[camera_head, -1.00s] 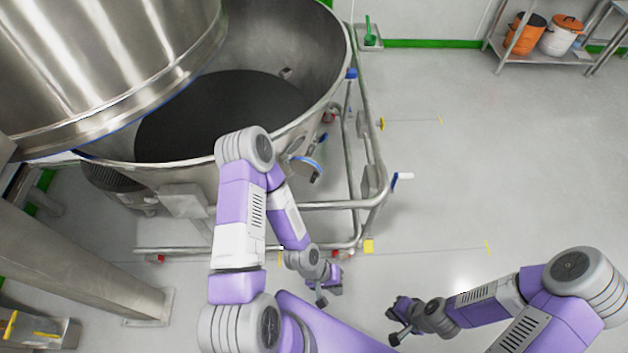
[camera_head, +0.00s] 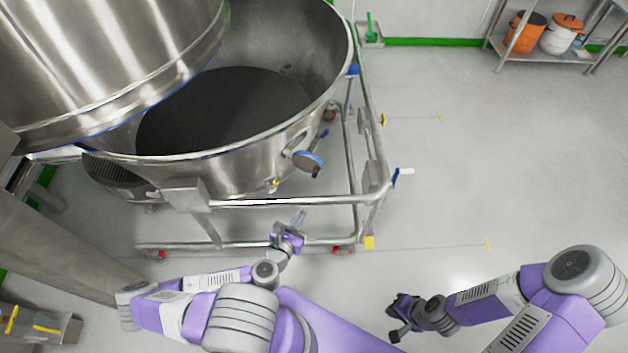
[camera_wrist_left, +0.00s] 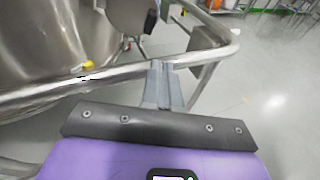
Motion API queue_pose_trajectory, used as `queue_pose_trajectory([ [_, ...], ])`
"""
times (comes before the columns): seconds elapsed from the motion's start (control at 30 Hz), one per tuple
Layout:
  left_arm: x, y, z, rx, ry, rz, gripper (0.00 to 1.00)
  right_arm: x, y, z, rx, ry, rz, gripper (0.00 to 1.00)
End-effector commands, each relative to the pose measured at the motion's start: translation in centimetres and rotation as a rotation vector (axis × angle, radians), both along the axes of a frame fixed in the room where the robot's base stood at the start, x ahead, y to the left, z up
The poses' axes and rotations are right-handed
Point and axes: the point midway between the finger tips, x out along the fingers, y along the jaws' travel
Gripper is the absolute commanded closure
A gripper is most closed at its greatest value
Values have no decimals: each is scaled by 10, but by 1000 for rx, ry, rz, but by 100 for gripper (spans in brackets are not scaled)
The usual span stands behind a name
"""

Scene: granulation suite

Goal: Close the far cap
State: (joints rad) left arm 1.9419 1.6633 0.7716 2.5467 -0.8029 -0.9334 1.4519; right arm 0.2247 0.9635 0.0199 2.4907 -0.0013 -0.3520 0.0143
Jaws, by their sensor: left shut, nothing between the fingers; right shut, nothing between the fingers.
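A round cap with a blue rim (camera_head: 308,162) hangs tilted off the near right side of the steel bowl (camera_head: 240,165), beside a short port. A second blue piece (camera_head: 352,70) sits farther back on the bowl's right rim; I cannot tell whether it is a cap or whether it is open. My left gripper (camera_head: 300,218) is shut and empty, below the near cap and close to the cart's front rail. In the left wrist view its fingers (camera_wrist_left: 164,85) point towards the rail, with a grey rounded part (camera_wrist_left: 130,14) above. My right gripper (camera_head: 395,318) is shut and empty over bare floor.
The cart's tubular rail (camera_head: 300,201) runs between my left gripper and the bowl. A blue-and-white handle (camera_head: 402,173) sticks out at the cart's right. A large steel lid (camera_head: 110,60) hangs tilted over the bowl. Floor to the right is clear up to a shelf (camera_head: 545,55).

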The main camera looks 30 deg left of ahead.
Motion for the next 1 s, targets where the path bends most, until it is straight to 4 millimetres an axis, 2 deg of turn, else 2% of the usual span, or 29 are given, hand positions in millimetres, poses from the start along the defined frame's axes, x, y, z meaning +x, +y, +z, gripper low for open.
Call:
queue_pose_trajectory([
  [0.1, -3, 13, 3, -60, -6, 75, 100, 0, 0, 3, 0, 1, 0, 100],
  [0.23, 9, 15, -1, -67, -8, 81, 100, 0, 0, 1, 0, 1, 0, 100],
  [0.7, 101, 30, -18, -63, -6, 75, 100, 0, 0, -6, 0, 1, 0, 100],
  [0.83, 118, 34, -16, -64, -4, 77, 100, 0, 0, -7, 0, 1, 0, 100],
  [1.0, 129, 36, -14, -66, -4, 77, 100, 0, 0, -7, 0, 1, 0, 100],
])
